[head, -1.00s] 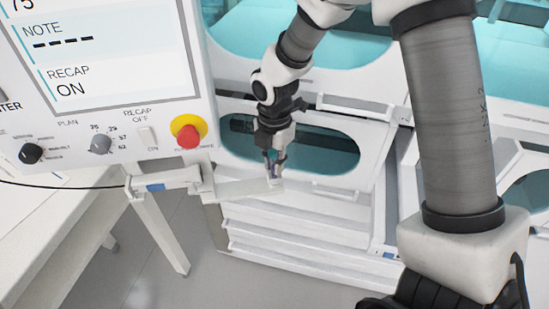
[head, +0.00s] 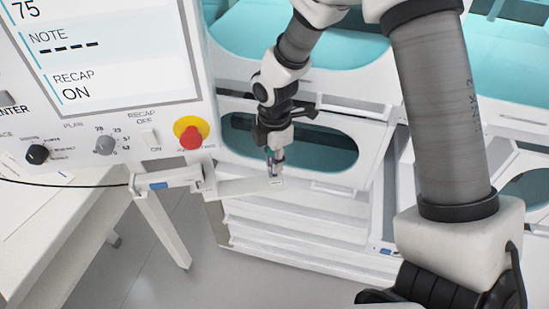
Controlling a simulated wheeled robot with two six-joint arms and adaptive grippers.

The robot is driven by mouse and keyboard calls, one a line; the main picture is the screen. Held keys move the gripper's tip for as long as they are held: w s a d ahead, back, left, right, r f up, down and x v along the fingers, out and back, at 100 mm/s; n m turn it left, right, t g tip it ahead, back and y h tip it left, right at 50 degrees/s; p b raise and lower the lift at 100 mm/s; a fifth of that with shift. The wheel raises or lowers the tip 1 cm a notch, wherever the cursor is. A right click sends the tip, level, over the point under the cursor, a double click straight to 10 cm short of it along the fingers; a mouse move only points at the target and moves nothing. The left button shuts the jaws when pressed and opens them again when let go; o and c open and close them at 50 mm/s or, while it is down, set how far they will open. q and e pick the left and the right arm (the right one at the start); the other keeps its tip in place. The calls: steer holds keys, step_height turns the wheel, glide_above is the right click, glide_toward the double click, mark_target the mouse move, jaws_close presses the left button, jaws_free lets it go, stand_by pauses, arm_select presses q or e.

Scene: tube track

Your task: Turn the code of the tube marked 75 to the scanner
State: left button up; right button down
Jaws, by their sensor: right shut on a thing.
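My right gripper (head: 275,156) points down at the end of the track arm, in the middle of the head view. It is shut on a small tube (head: 276,165), of which only a little shows between the fingers. The tube is just above or at the end of a white ledge (head: 245,187); I cannot tell whether it touches. Its number and its code are too small to read. The panel screen (head: 105,50) shows 75, an empty NOTE line and RECAP ON. I cannot make out the scanner for sure. My left gripper is not in view.
The white control panel (head: 110,130) with knobs and a red stop button (head: 191,137) stands at the left. A white cabinet with an oval window (head: 325,157) is behind the gripper. A white table (head: 50,225) is at lower left. Grey floor (head: 160,270) is clear.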

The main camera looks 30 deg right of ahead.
steer(key=shift+r+m+p, duration=0.1)
steer(key=shift+m+p, duration=0.3)
steer(key=shift+m, duration=0.8)
steer(key=shift+m, duration=0.3)
steer(key=shift+m+p, duration=0.4)
steer(key=shift+m, duration=0.9)
steer(key=m, duration=0.2)
steer(key=shift+m+p, duration=0.3)
steer(key=shift+m, duration=0.1)
